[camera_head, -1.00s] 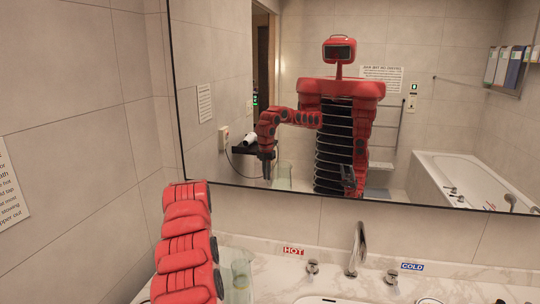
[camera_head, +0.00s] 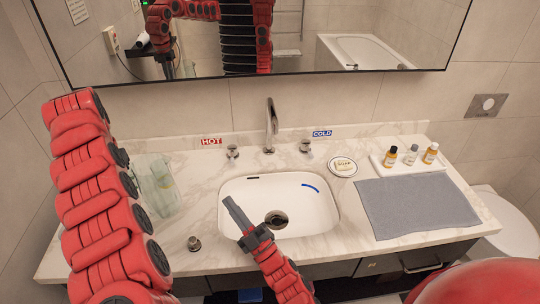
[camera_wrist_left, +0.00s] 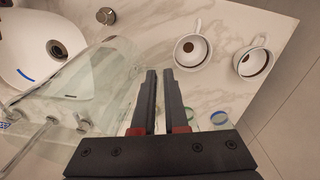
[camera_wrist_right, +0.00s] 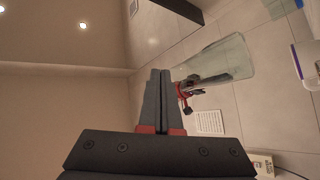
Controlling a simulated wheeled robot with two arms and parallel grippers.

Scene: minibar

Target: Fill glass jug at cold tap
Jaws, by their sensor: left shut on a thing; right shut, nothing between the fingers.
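The clear glass jug (camera_head: 160,188) is at the left end of the counter, beside my left arm; whether it touches the counter is unclear. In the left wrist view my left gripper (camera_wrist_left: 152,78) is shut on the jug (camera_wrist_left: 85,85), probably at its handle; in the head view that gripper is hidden. The cold tap (camera_head: 306,147) stands right of the curved spout (camera_head: 272,125), below the blue COLD label (camera_head: 322,133). No water shows. My right gripper (camera_head: 230,204) is shut and empty over the left side of the basin (camera_head: 313,211); its fingers show closed in the right wrist view (camera_wrist_right: 159,75).
The hot tap (camera_head: 232,152) is left of the spout. A knob (camera_head: 194,243) sits front left of the basin. Two white cups (camera_wrist_left: 192,52) show in the left wrist view. Soap (camera_head: 342,166), bottles (camera_head: 411,154) and a grey mat (camera_head: 418,207) occupy the right counter.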

